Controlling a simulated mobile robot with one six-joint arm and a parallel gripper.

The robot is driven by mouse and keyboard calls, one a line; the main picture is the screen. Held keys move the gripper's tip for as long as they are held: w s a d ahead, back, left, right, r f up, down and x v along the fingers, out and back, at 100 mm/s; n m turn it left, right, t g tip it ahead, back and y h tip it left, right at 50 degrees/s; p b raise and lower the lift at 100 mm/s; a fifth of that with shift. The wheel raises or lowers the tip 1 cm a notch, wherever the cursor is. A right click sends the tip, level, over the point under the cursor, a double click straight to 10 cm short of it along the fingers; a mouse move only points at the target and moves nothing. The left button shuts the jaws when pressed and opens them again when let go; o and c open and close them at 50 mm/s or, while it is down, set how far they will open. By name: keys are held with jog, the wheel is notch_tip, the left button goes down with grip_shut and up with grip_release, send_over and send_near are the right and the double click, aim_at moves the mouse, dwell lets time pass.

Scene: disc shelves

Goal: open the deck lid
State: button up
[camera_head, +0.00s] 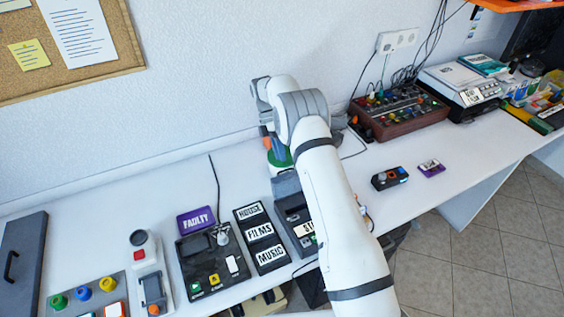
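A black deck (208,270) lies on the white table, left of my arm, with a dark raised panel at its back, a light knob, a white switch and green and yellow buttons. I cannot tell whether that panel is its lid. A second dark grey device (290,207), with a partly covered label, lies right of the label blocks, partly hidden by my arm. My gripper (285,182) points down near the back of this device, below a green ring on my wrist. Its fingers are not clear, and I cannot tell whether it touches anything.
Blocks marked HOUSE, FILMS and MUSIC (260,232) lie between the two devices. A purple FAULTY sign (195,220) is behind the deck. A button panel (88,298) and a grey handled panel (20,265) are left. A brown mixer (400,112) is at right.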

aim_at(289, 182)
jog(key=shift+v, duration=1.9)
jog(key=shift+r+m, duration=0.1)
jog(key=shift+m, duration=0.2)
jog(key=shift+c, duration=1.4)
jog(key=shift+d+r+m+t, duration=0.1)
jog(key=shift+r+m+t, duration=0.15)
jog(key=shift+m, duration=0.25)
jog(key=shift+c, duration=0.8)
jog(key=m, duration=0.1)
jog(key=m+t, duration=0.1)
jog(key=m, duration=0.1)
jog(key=m+p, duration=0.1)
jog(key=shift+s+d+r+t+y, duration=0.2)
jog(key=shift+d+r+t+y, duration=0.1)
jog(key=shift+r, duration=0.1)
grip_shut()
jog(key=s+d+f+m+t+y+p, duration=0.1)
jog(key=s+f+m+t+p, duration=0.2)
jog(key=f+m, duration=0.5)
jog(key=m+p, duration=0.1)
jog(key=m, duration=0.3)
jog(key=shift+s+d+m, duration=0.2)
jog(key=shift+d+m, duration=0.05)
jog(key=shift+m, duration=0.05)
